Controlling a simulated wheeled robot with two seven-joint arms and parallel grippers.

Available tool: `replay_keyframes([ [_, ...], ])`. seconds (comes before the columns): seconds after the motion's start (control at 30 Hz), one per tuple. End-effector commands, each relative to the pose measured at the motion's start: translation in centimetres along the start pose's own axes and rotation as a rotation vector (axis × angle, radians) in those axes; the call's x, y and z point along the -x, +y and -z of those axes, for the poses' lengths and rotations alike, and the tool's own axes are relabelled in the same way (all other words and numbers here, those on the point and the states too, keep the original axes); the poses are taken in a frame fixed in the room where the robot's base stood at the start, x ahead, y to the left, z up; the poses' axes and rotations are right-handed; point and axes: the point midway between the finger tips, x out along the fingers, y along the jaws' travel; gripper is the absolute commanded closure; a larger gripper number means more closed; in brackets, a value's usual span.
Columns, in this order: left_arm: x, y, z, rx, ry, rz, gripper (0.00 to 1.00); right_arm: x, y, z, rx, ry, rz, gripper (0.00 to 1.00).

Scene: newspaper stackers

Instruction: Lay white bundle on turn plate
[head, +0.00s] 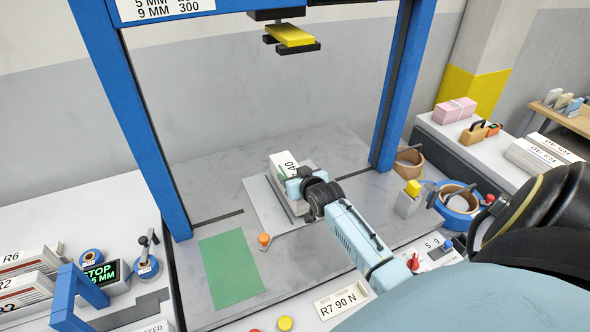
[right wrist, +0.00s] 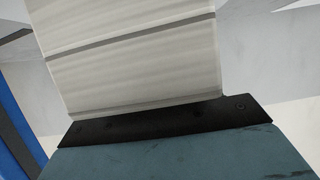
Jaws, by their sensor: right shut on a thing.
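The white bundle (head: 281,163), with dark print and a green patch on its top, is at the turn plate (head: 261,203), a light grey square on the machine bed. My right gripper (head: 296,187) reaches in from the right and is shut on the bundle. In the right wrist view the bundle's pale layered side (right wrist: 130,65) fills the upper middle, against the gripper's dark edge. My arm hides part of the plate. I cannot tell whether the bundle's underside touches the plate. My left gripper is not in view.
Blue posts (head: 135,115) frame the bed, and a yellow-and-black press head (head: 291,36) hangs above. A green sheet (head: 231,268) and an orange knob (head: 264,240) lie front left. Tape rolls (head: 459,198) stand at right. Other bundles (head: 28,275) sit at far left.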

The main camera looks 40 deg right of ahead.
Motion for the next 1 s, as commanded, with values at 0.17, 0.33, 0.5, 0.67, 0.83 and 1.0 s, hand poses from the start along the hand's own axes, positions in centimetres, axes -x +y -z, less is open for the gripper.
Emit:
replay_keyframes([
  [0.17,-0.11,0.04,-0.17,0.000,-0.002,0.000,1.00,-0.10,-0.01,0.35,0.000,0.012,0.000,0.97],
  [0.33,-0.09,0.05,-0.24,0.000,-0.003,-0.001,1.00,-0.09,-0.01,0.37,0.000,0.012,0.000,0.97],
  [0.5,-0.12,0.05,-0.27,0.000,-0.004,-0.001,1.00,-0.10,-0.01,0.33,0.000,0.012,0.000,0.97],
  [0.67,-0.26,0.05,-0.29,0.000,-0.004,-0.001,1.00,-0.18,0.00,0.12,0.000,0.012,0.000,0.97],
  [0.83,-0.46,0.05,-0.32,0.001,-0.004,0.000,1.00,-0.30,0.00,-0.17,0.000,0.011,0.000,0.97],
  [1.0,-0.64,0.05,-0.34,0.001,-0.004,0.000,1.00,-0.41,-0.01,-0.42,0.000,0.012,0.000,0.97],
])
